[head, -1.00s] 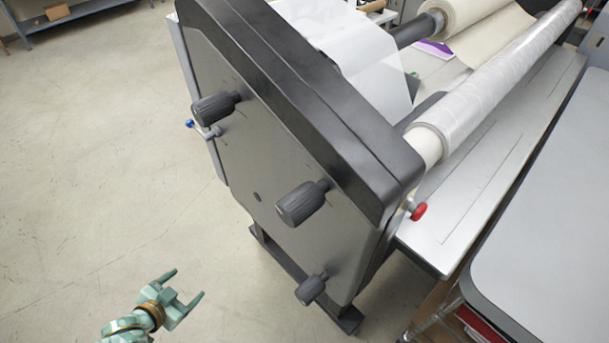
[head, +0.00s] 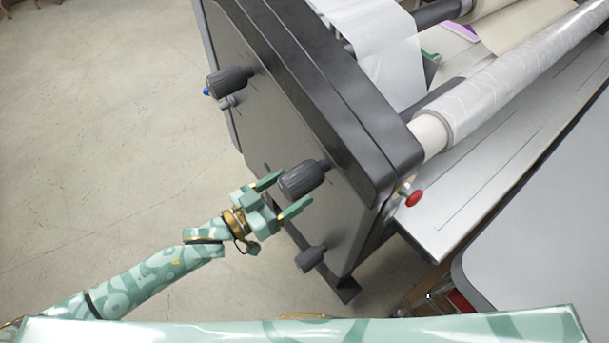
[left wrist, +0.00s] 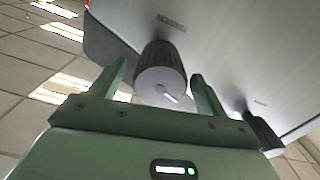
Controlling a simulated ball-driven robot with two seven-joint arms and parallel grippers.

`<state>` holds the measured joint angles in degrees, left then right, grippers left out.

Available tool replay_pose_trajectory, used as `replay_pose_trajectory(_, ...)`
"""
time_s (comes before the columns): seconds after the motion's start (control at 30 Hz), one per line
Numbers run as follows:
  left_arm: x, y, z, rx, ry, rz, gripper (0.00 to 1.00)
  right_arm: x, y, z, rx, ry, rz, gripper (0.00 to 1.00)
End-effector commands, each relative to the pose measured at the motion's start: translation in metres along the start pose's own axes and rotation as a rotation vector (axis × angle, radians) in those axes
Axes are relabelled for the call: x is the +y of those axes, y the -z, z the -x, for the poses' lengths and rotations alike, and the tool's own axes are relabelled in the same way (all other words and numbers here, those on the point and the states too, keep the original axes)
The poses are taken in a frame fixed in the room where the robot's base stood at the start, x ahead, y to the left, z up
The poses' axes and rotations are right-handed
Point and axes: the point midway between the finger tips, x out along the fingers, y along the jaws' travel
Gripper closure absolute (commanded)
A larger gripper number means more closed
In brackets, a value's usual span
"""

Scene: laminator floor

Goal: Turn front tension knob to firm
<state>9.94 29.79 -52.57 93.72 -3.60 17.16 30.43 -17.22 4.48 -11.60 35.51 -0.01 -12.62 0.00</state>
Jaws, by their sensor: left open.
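The laminator's dark side panel (head: 270,120) carries several black ribbed knobs. The middle knob (head: 303,180) stands nearest my left gripper (head: 281,195). The gripper is open, its two fingers pointing at the panel, one on either side of that knob's outer end. In the left wrist view the knob (left wrist: 160,75) sits between the open fingers (left wrist: 158,85), with a pale line on its end face; I cannot tell whether a finger touches it. Another knob (head: 230,81) is at upper left and a smaller one (head: 310,258) lower down. My right gripper is not in view.
A red button (head: 413,198) sticks out at the machine's corner. A clear film roll (head: 500,90) runs along the right side above the metal table (head: 450,205). A grey-topped surface (head: 550,240) is at right. The floor at left is clear.

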Motion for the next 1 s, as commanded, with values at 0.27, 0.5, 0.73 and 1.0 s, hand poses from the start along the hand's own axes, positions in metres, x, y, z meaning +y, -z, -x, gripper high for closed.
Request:
replay_pose_trajectory(0.27, -0.001, 0.0, -0.042, -0.001, 0.001, 0.0, 0.25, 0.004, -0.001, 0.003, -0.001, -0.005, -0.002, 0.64)
replay_pose_trajectory(0.5, 0.0, -0.001, -0.047, -0.002, 0.001, 0.0, 0.25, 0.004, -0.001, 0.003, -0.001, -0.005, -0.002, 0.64)
replay_pose_trajectory(0.73, 0.0, -0.001, -0.047, -0.002, 0.001, 0.0, 0.55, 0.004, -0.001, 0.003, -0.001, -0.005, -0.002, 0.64)
replay_pose_trajectory(1.0, -0.001, -0.001, -0.047, -0.002, 0.002, -0.006, 0.69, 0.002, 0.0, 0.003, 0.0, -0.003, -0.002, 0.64)
